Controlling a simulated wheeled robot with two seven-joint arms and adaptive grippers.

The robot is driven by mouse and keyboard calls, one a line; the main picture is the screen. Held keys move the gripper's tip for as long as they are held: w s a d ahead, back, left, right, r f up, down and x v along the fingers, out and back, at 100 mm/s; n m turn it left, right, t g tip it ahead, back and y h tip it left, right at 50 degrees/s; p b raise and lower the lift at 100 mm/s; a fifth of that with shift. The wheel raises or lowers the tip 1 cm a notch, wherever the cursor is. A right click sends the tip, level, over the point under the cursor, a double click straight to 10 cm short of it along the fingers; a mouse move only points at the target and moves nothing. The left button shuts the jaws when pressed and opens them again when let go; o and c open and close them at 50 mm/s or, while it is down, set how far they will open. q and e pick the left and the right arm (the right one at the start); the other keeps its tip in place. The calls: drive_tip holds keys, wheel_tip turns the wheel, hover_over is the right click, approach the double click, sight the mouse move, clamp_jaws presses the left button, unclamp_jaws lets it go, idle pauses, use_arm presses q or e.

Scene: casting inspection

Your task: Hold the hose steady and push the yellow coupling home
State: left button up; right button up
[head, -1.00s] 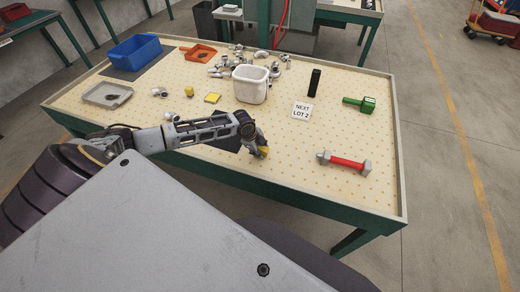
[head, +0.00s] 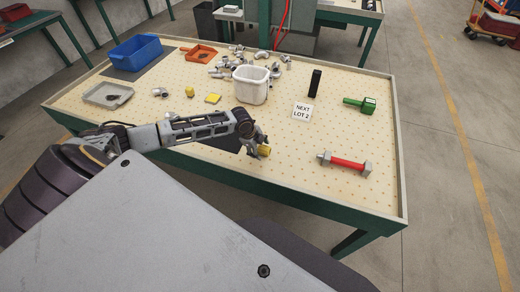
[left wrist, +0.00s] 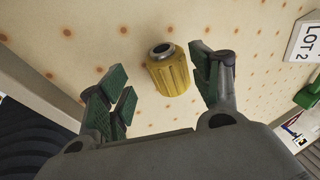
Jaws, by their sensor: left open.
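The yellow coupling (head: 264,150) lies near the front edge of the table, by my left gripper (head: 258,148). My right gripper is not in view. I cannot make out a hose on the table; a thin red line (head: 282,22) hangs behind it.
A red bar with grey hex ends (head: 345,163) and a green tool (head: 360,104) lie to the right. A white bin (head: 250,87), black cylinder (head: 314,82) and lot sign (head: 302,112) stand behind. Blue bin (head: 136,52) and grey tray (head: 107,96) are left.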

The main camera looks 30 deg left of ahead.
use_arm(q)
drive_tip(key=v, duration=1)
drive_tip(key=shift+d, duration=0.1)
idle(0.9)
